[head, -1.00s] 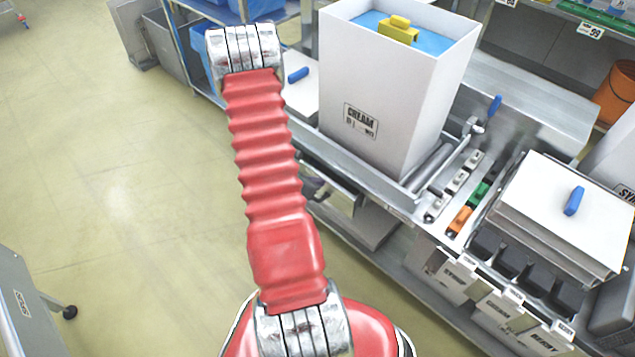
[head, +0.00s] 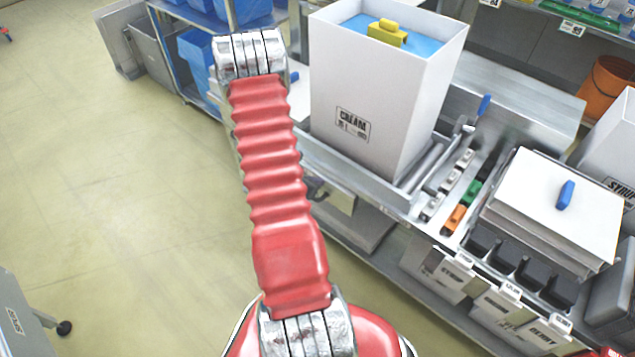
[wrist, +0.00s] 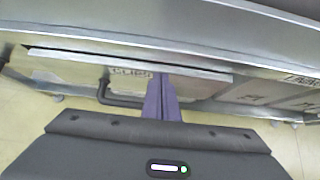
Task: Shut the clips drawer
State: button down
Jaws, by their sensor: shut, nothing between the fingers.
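The clips drawer (wrist: 60,64) is in the wrist view, a pale front with a grey metal top edge and a label reading CLIPS. A dark bent handle (wrist: 104,94) is on its front, left of my fingers. My gripper (wrist: 163,76) is shut and empty, its purple fingers pointing at the drawer front just right of the label. Whether the fingertips touch the front is unclear. In the head view the drawer (head: 338,197) is partly hidden behind my red arm, under the bench. How far it stands out is hard to tell.
A tall white box labelled CREAM (head: 375,100) stands on the metal bench above the drawer. A stack with a white lid (head: 555,200) sits to its right. Blue bins (head: 200,55) are on a rack behind my arm.

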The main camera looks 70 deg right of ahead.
jog(key=shift+w+a, duration=0.3)
jog(key=shift+a, duration=0.4)
jog(key=a+f+v, duration=0.1)
jog(key=v, duration=1)
jog(key=shift+w+a, duration=0.2)
jog(key=shift+a, duration=0.1)
